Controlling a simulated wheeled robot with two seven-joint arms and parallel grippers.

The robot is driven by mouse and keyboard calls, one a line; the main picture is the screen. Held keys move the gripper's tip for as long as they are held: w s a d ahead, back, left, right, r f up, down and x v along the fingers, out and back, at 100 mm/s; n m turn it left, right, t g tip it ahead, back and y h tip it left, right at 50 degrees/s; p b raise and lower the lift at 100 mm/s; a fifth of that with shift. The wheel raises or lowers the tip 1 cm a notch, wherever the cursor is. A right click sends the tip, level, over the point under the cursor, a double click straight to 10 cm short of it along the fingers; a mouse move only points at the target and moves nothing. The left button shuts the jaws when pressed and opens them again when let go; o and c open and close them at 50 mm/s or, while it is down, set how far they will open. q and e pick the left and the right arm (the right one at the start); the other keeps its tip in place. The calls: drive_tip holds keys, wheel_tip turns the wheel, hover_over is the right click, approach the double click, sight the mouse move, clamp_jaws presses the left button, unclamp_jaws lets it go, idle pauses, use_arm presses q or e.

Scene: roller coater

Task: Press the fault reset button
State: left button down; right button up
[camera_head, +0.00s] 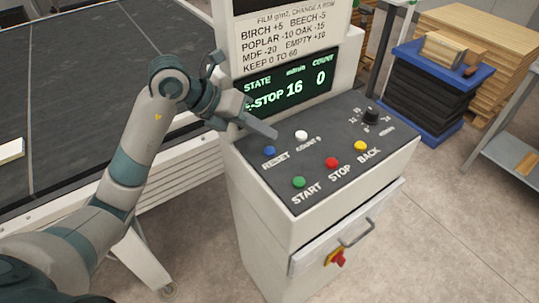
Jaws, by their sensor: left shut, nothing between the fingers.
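The blue button labelled RESET (269,151) sits at the left of the dark sloped control panel (318,150). My left arm comes in from the left, and my left gripper (274,134) is shut and empty, its tip just above and behind the blue button in the picture. I cannot tell whether the tip touches the panel. A white button (301,135) labelled COUNT 0 is just right of the fingertips. The display (285,92) above reads STATE E-STOP, partly covered by my gripper, with m/min 16 and COUNT 0. My right gripper is not in view.
Green START (298,182), red STOP (331,162) and yellow BACK (360,146) buttons line the panel front, with a black knob (371,115) at right. A conveyor bed (80,80) lies left.

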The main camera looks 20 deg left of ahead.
sight(264, 151)
use_arm(q)
drive_tip(key=shift+f+b, duration=0.55)
drive_tip(key=shift+f, duration=0.5)
drive_tip(key=shift+f, duration=0.1)
idle(1.3)
drive_tip(key=shift+f+b, duration=0.3)
drive_tip(key=shift+b, duration=0.15)
drive_tip(key=shift+f+b, duration=0.4)
drive_tip(key=shift+f, duration=0.05)
idle(0.7)
drive_tip(key=shift+r, duration=0.2)
drive_tip(key=shift+r+p, duration=0.6)
drive_tip(key=shift+r, duration=0.1)
drive_tip(key=shift+r+p, duration=1.65)
drive_tip(key=shift+r, duration=0.85)
